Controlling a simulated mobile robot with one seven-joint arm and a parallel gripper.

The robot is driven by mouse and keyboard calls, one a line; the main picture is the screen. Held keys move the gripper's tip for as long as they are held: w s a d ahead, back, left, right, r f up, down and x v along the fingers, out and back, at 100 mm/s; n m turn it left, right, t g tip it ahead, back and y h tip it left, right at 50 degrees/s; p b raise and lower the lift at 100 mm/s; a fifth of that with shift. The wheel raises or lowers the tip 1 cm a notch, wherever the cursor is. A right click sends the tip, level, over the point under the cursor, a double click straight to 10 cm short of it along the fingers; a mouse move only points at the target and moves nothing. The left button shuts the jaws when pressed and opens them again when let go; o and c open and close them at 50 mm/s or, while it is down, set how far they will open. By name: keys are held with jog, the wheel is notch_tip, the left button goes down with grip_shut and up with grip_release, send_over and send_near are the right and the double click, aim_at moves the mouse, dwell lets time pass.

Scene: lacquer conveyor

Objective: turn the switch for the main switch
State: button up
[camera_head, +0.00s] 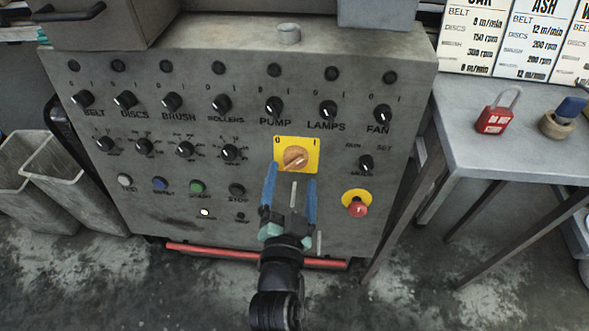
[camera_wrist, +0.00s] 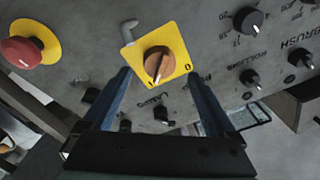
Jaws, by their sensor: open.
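The main switch (camera_head: 295,158) is an orange-brown rotary knob on a yellow square plate with the marks 0 and I. It sits in the middle of the grey control panel (camera_head: 335,225). In the wrist view the knob (camera_wrist: 158,65) lies ahead, between the lines of my two fingers. My gripper (camera_head: 290,178) is open, with its blue fingers just below the knob in the head view. In the wrist view my gripper (camera_wrist: 160,85) shows nothing between its fingers. I cannot tell whether a finger touches the plate.
A red emergency button (camera_head: 356,205) on a yellow disc sits right of my gripper. Rows of black knobs, such as the PUMP knob (camera_head: 274,105), lie above and left. A steel table (camera_head: 520,150) with a red padlock (camera_head: 497,118) stands at the right.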

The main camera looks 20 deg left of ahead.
aim_at(295, 165)
jog(key=shift+x, duration=1.7)
jog(key=shift+c, duration=0.4)
jog(key=c, duration=1.3)
jog(key=shift+r, duration=0.1)
